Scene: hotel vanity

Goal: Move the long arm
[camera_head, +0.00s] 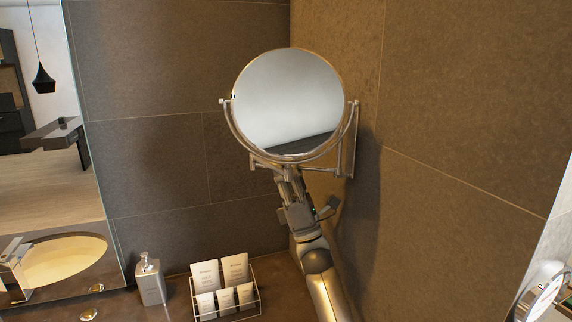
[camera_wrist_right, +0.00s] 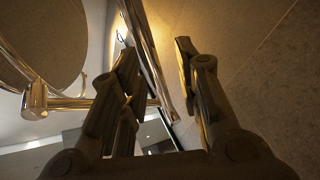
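A round chrome mirror (camera_head: 288,100) hangs in a U-shaped yoke beside the right-hand wall. Below it a thin chrome swing arm (camera_head: 322,169) runs to a wall bracket (camera_head: 352,140). My right gripper (camera_head: 288,178) is just under the mirror, close to the swing arm; contact cannot be told. In the right wrist view, my right gripper's fingers (camera_wrist_right: 155,58) are apart. A long chrome bar passes in the gap between them, seemingly beyond the tips. A horizontal chrome rod (camera_wrist_right: 72,103) reaches behind the left-hand finger. The mirror's back fills the upper left there. My left gripper is out of view.
Tiled walls meet in a corner behind the mirror, and the right wall is close to my right arm. On the counter are a soap dispenser (camera_head: 150,279) and a wire rack (camera_head: 226,306) with packets. A large wall mirror (camera_head: 50,200) is at left.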

